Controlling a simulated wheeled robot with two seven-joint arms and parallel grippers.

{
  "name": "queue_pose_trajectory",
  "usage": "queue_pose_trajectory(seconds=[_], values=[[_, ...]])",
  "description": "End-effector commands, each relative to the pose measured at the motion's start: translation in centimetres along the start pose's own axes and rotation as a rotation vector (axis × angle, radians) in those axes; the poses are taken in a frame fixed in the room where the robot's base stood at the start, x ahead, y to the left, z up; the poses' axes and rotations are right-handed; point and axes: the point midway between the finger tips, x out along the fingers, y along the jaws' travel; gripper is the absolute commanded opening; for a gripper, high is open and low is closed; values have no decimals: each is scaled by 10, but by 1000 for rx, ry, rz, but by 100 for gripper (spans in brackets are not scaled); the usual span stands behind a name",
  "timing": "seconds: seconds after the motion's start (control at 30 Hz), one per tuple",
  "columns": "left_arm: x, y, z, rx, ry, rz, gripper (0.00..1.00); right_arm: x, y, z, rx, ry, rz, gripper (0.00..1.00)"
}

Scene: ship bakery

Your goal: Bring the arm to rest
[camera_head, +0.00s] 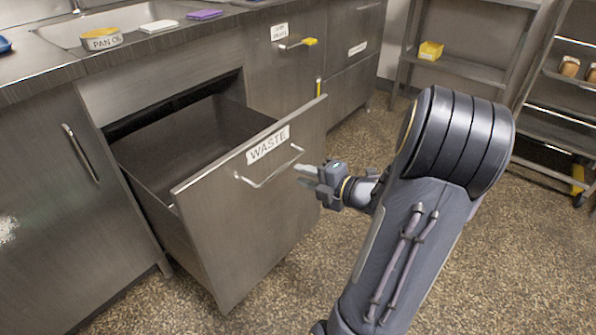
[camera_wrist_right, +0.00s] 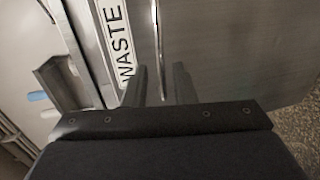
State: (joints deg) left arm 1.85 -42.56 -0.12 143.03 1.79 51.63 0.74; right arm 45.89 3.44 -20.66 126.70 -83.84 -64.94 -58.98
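My right gripper (camera_head: 303,175) is just in front of the open waste drawer's front (camera_head: 240,215), near the right end of its bar handle (camera_head: 268,176). In the right wrist view its two fingers (camera_wrist_right: 162,85) stand apart with nothing held between them. The handle (camera_wrist_right: 157,35) runs up the picture beyond the gap; I cannot tell whether a finger touches it. The "WASTE" label (camera_wrist_right: 117,40) shows to its left. My right arm reaches in from the lower right of the head view. My left gripper is not in view.
The pulled-out drawer (camera_head: 185,140) looks empty where its inside shows. The counter (camera_head: 45,75) holds a pan oil tin (camera_head: 101,39) and a purple block (camera_head: 204,15). A rack with a yellow box (camera_head: 430,50) and a trolley (camera_head: 560,120) stand behind. Speckled floor is open around the drawer.

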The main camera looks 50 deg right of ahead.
Motion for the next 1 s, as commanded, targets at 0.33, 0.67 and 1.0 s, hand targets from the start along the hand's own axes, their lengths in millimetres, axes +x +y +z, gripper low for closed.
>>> queue_pose_trajectory(seconds=[0.33,0.67,1.0], values=[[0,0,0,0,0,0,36,0,0,0,0,0,0,25],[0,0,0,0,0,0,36,6,11,3,55,-64,-7,25],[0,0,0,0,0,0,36,-3,40,-36,894,-464,-99,25]])
